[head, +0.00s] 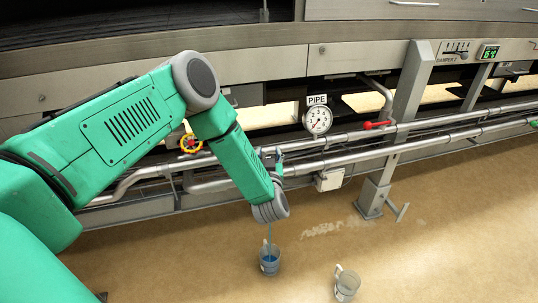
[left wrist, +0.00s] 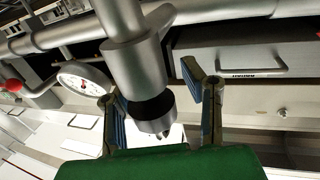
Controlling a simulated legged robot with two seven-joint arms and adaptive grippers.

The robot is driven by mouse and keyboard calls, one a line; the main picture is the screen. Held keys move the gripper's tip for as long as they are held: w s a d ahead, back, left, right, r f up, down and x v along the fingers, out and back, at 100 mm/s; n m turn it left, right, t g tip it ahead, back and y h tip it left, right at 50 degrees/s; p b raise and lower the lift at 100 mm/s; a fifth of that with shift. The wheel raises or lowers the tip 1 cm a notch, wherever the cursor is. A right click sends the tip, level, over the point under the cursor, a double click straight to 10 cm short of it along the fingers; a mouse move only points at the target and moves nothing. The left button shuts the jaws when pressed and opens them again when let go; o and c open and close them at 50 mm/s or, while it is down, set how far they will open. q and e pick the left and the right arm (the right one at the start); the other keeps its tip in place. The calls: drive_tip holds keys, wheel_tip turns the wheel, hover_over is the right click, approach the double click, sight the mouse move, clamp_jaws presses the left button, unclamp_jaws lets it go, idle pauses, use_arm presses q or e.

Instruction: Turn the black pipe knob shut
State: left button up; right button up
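In the left wrist view, a short grey pipe stub hangs from a horizontal pipe and ends in a rounded knob-like piece (left wrist: 155,112) with a dark side. I take this for the pipe knob, though it looks more grey than black. My left gripper (left wrist: 162,100) is open, with its blue-padded fingers apart on either side of this piece. I cannot tell whether either finger touches it. In the head view, my left gripper (head: 276,162) shows only in part by the pipes, and my forearm hides the knob. My right gripper is in neither view.
A gauge (head: 318,118) marked PIPE, a red lever (head: 378,125) and a yellow-red valve wheel (head: 191,143) sit along the pipes. A cup (head: 270,263) with blue liquid stands below under a thin blue streak; another cup (head: 346,284) stands right of it. The floor at right is mostly clear.

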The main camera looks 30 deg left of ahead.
use_arm(q)
drive_tip(key=shift+d+r, duration=0.1)
drive_tip(key=shift+d, duration=0.25)
drive_tip(key=c, duration=0.7)
drive_tip(key=shift+d, duration=0.15)
clamp_jaws()
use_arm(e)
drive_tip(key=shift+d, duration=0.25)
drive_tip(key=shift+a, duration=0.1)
